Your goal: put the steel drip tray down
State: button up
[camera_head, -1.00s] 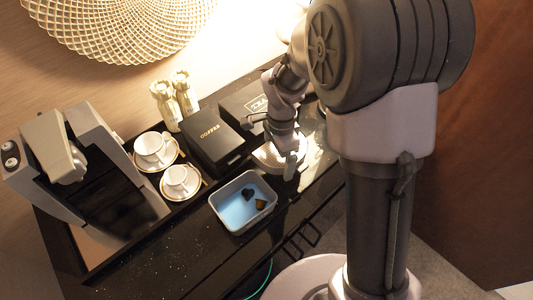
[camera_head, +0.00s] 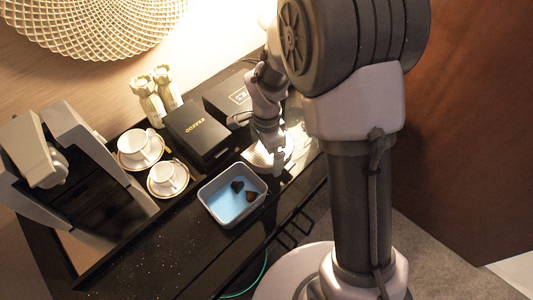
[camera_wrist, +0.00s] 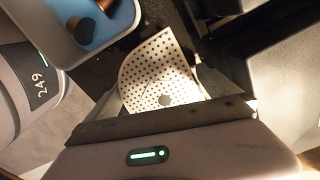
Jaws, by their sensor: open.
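The steel drip tray (camera_head: 256,156) is a pale plate on the dark counter, beside the blue-lined bin. In the wrist view its perforated face (camera_wrist: 158,72), with rows of small holes and a round mark, lies just ahead of my gripper. My gripper (camera_head: 279,167) points down at the tray and hides part of it in the head view. Its jaws are open. Whether a finger still touches the tray cannot be told.
A grey bin with a blue inside (camera_head: 228,212) holds dark pieces, close to the tray. Two black boxes (camera_head: 198,132) stand behind. White cups on saucers (camera_head: 167,178) and a coffee machine (camera_head: 65,165) are at left. The counter's front edge is near.

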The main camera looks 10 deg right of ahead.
jog(key=s+r+n+t+p, duration=0.1)
jog(key=s+r+n, duration=0.1)
jog(key=r, duration=0.8)
jog(key=s+r+n+t+p, duration=0.1)
jog(key=s+r+p, duration=0.15)
jog(key=r, duration=0.65)
jog(key=s+r+n+t+y, duration=0.2)
jog(key=s+r+n, duration=0.4)
jog(key=s, duration=0.8)
jog(key=shift+a+r+n+t+b, duration=0.3)
jog(key=shift+r+n+t+b, duration=0.1)
jog(key=shift+n+t, duration=0.4)
